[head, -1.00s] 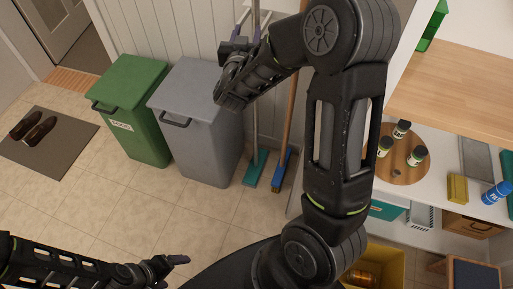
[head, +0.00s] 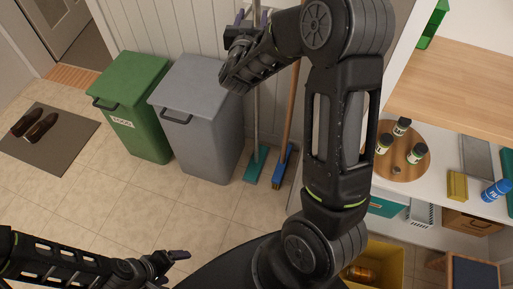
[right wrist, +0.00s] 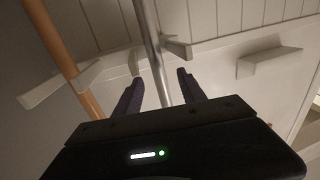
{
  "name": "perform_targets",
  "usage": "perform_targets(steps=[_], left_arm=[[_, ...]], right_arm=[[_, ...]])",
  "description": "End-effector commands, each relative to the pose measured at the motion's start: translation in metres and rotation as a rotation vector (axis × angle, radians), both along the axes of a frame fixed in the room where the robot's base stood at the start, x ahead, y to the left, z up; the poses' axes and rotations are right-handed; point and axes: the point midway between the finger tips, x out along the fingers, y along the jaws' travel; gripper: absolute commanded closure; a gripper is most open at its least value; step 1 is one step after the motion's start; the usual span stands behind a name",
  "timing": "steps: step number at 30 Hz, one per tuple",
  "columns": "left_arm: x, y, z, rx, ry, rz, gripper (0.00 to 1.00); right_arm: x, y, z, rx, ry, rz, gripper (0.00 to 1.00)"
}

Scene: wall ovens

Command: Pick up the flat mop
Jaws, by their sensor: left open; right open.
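The flat mop has a teal head (head: 256,166) on the floor and a thin grey metal handle (head: 257,125). It stands upright against the panelled wall, right of the grey bin. My right gripper (head: 250,17) is open high up at the handle. In the right wrist view its two fingers (right wrist: 160,88) point at the metal handle (right wrist: 150,45), which runs through the gap between them; I cannot tell how deep it sits. My left gripper (head: 182,255) is open and empty at the lower left, far from the mop.
A broom with a wooden handle (head: 290,115) and blue head (head: 282,170) stands close right of the mop. Wall holder prongs (right wrist: 265,61) flank the handles. A grey bin (head: 200,115) and green bin (head: 133,105) stand left. Tiled floor in front is clear.

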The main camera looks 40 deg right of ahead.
Motion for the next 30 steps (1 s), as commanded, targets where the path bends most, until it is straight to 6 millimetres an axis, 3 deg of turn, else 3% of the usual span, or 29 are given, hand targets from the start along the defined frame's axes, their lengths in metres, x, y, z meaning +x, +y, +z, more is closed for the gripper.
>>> perform_targets(steps=[10,29,30], left_arm=[[0.0,0.0,0.008,0.0,0.0,0.0,0.16],[0.0,0.0,0.007,0.0,0.0,0.0,0.16],[0.0,0.0,0.007,0.0,0.0,0.0,0.16]], right_arm=[[0.03,-0.033,0.001,0.001,0.001,-0.001,0.52],[0.031,-0.034,0.001,0.001,0.001,0.0,0.52],[0.031,-0.034,0.001,0.001,0.001,0.0,0.55]])
